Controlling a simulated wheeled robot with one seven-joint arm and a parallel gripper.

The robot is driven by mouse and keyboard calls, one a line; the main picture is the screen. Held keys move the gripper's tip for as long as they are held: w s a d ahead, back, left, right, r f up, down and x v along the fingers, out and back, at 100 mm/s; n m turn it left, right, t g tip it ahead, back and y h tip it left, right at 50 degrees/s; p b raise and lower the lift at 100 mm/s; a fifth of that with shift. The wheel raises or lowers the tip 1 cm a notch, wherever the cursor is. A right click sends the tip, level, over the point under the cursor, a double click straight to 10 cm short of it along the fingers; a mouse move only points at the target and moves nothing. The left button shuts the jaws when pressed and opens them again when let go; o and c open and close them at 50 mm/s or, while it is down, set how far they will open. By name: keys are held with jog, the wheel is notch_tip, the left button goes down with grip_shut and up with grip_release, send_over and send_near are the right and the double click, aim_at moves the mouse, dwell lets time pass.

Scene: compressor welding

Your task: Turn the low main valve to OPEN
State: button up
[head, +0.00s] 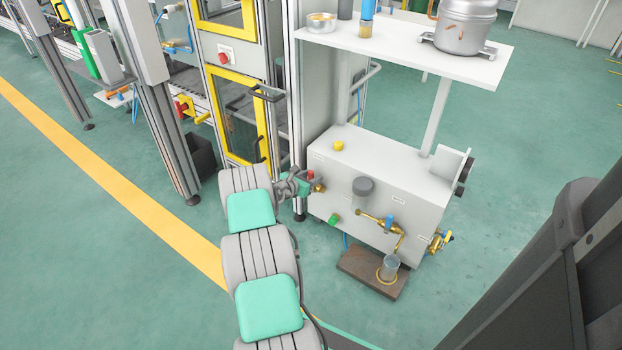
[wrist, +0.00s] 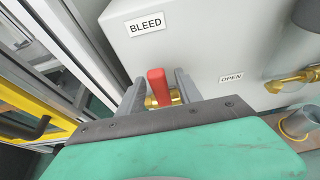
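In the head view, the red handle (head: 310,175) is at the cabinet's left end. My gripper (wrist: 160,90) is at this valve, with one finger on each side of the handle. A narrow gap shows beside the handle, so the fingers look open around it. The handle points roughly upward in the wrist view. A BLEED label (wrist: 145,27) is above it, and an OPEN label (wrist: 231,78) is to the right.
Brass pipework with a blue handle (head: 389,224), a brass valve (head: 440,240) and a green knob (head: 333,219) are on the cabinet. A yellow-framed door (head: 240,125) is close on the left. A white shelf (head: 390,48) overhangs.

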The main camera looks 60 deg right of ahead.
grip_shut()
dwell(1.2)
